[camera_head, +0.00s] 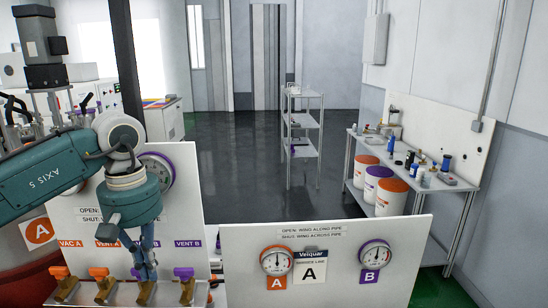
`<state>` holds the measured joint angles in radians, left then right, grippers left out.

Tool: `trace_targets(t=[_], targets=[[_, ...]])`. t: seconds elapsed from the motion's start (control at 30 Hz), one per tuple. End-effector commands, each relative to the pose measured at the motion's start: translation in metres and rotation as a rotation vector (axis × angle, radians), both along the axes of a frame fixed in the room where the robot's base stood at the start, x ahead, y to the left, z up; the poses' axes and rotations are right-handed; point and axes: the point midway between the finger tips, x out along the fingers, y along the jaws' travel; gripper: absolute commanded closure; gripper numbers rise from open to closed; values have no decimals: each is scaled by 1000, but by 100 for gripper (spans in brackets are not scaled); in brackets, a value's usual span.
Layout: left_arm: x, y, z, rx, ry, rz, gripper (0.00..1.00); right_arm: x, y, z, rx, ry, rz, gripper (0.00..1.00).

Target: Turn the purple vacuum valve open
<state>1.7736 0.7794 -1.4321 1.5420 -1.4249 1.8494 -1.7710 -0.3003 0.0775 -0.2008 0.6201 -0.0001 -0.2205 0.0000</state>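A row of small valves with brass bodies sits at the lower left, two with orange wings and two purple. One purple valve (184,273) stands below the label "VENT B". My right gripper is not in view.
A white panel (330,225) in front carries gauges marked A (277,262) and B (374,255). Another gauge (158,172) is partly behind my arm. A side table (455,186) with bottles and buckets is at right; a wire shelf stands mid-room.

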Motion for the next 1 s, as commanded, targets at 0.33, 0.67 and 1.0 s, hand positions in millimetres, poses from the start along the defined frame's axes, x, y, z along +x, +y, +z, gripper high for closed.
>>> trace_targets(t=[0.33, 0.67, 1.0], targets=[[-6, 15, 1, 12, -2, 15, 100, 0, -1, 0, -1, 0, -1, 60], [-8, 17, 2, 5, -8, 14, 100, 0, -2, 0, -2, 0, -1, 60], [-15, 14, 7, 4, -10, 11, 100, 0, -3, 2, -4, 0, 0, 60]])
